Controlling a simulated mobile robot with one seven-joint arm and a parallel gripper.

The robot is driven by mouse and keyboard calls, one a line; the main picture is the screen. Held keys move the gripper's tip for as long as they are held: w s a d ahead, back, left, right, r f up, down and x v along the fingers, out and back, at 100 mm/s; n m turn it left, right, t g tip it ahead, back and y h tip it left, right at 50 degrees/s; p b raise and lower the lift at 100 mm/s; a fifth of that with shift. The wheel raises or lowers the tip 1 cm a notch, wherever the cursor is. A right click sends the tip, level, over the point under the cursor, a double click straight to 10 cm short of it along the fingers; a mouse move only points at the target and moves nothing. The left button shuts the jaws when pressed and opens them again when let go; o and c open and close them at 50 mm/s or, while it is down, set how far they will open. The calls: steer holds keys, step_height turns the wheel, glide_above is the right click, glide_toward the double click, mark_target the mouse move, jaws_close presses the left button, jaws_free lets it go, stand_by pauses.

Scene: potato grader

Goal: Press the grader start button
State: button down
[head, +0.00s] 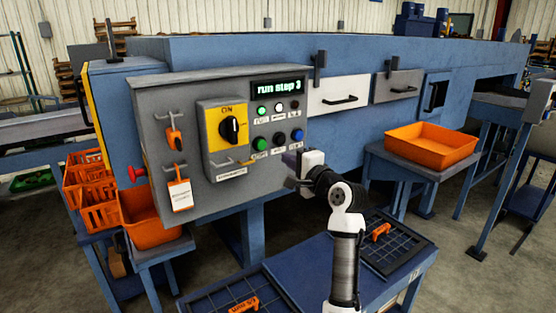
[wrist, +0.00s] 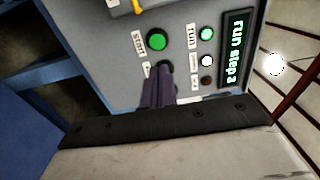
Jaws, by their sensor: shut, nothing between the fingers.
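The green start button (head: 260,144) is on the grey control panel (head: 205,95), left of a black button (head: 279,139) and a blue button (head: 297,135). In the wrist view the green button (wrist: 157,41) shows clear, with a "start" label beside it. My gripper (head: 290,160) is shut and empty, in front of the panel below the blue button in the head view. In the wrist view my gripper (wrist: 165,70) points at the panel just below the green button and hides what is behind its tips. I cannot tell whether the tips touch the panel.
The display (head: 277,87) reads "run step 3", and the green run lamp (wrist: 206,34) is lit. A yellow switch plate (head: 212,138) with a black knob and a red mushroom button (head: 136,173) are further left. An orange tray (head: 430,145) stands at right.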

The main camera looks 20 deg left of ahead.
steer(key=shift+v, duration=1.5)
steer(key=shift+r, duration=0.1)
